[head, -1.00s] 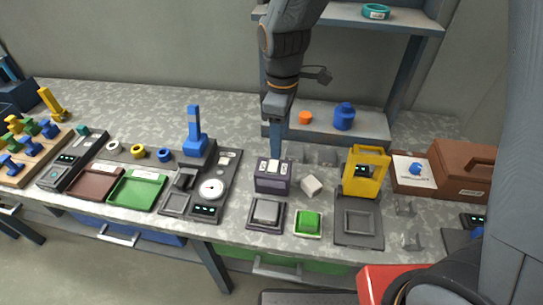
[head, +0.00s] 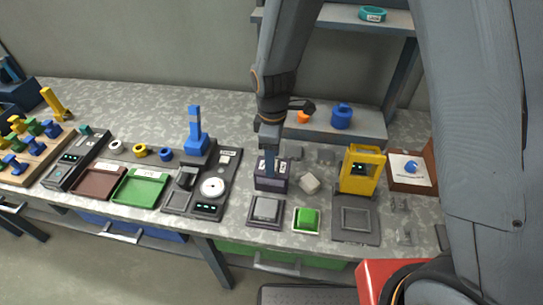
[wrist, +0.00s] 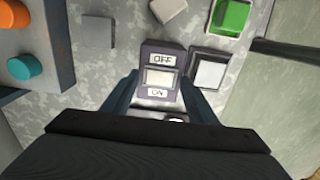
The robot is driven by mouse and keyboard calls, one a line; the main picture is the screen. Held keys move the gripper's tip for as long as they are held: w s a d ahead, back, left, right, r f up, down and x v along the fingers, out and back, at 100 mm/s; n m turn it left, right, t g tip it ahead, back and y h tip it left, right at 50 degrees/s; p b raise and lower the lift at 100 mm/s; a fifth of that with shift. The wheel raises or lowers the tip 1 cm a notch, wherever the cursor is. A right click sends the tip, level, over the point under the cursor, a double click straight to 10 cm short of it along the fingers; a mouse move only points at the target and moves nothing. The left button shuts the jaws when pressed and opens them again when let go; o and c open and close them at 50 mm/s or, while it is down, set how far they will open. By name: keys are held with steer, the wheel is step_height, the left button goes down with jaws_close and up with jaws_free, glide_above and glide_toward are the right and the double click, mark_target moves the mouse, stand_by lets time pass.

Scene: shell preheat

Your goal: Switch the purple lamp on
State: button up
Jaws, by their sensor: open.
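The purple lamp (head: 272,181) is a dark purple box on the bench. In the wrist view the purple lamp (wrist: 168,61) shows a pale square button between an OFF label and an ON label. My gripper (head: 269,162) points down right over the box and covers part of its top in the head view. In the wrist view my gripper (wrist: 160,97) is open, its fingers apart on either side of the ON end. Nothing is held between them. I cannot tell whether the fingers touch the box.
A pale grey block (head: 309,183) lies close right of the box. A grey framed pad (head: 265,210) and a green button (head: 307,219) stand in front. A yellow frame (head: 361,171) stands further right. A shelf (head: 372,121) with blue and orange pieces is behind.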

steer(key=c, duration=1.1)
steer(key=shift+o, duration=0.2)
steer(key=shift+a+h+p, duration=0.15)
steer(key=shift+h+p, duration=0.2)
steer(key=shift+h, duration=0.05)
steer(key=o, duration=1.1)
steer(key=shift+c, duration=0.2)
step_height(320, 180, up, 8)
steer(key=b, duration=0.2)
steer(key=shift+a, duration=0.25)
